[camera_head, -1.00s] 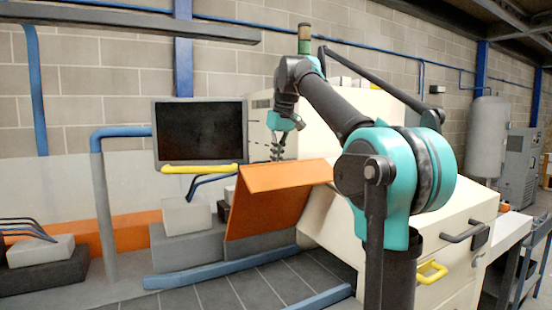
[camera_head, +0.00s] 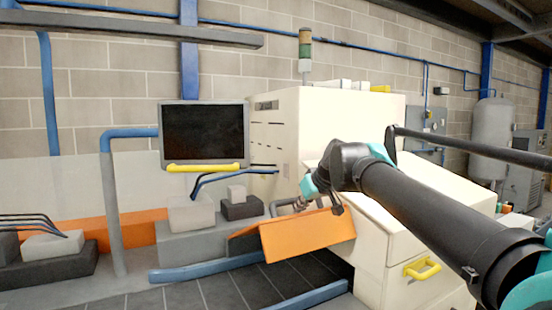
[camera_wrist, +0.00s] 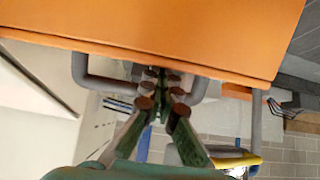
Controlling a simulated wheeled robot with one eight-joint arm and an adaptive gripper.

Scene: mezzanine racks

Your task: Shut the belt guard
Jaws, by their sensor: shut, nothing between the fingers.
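The belt guard (camera_head: 308,237) is the orange panel low on the front of the cream machine. It stands tilted, with its broad face toward me and a darker part behind at left. In the wrist view the guard (camera_wrist: 165,30) fills the top of the picture. My gripper (camera_head: 308,207) is at the guard's upper edge, its tips partly hard to make out. In the wrist view my gripper (camera_wrist: 160,78) is shut and empty, its tips close to the guard's edge. A grey bent bar (camera_wrist: 84,72) shows beside the fingers; I cannot tell whether they touch it.
The cream machine (camera_head: 365,235) with a yellow handle (camera_head: 430,268) stands right of the guard. A dark monitor (camera_head: 204,133) is above left. Grey blocks (camera_head: 190,214) lie left of the guard. Blue rails (camera_head: 205,267) run along the floor.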

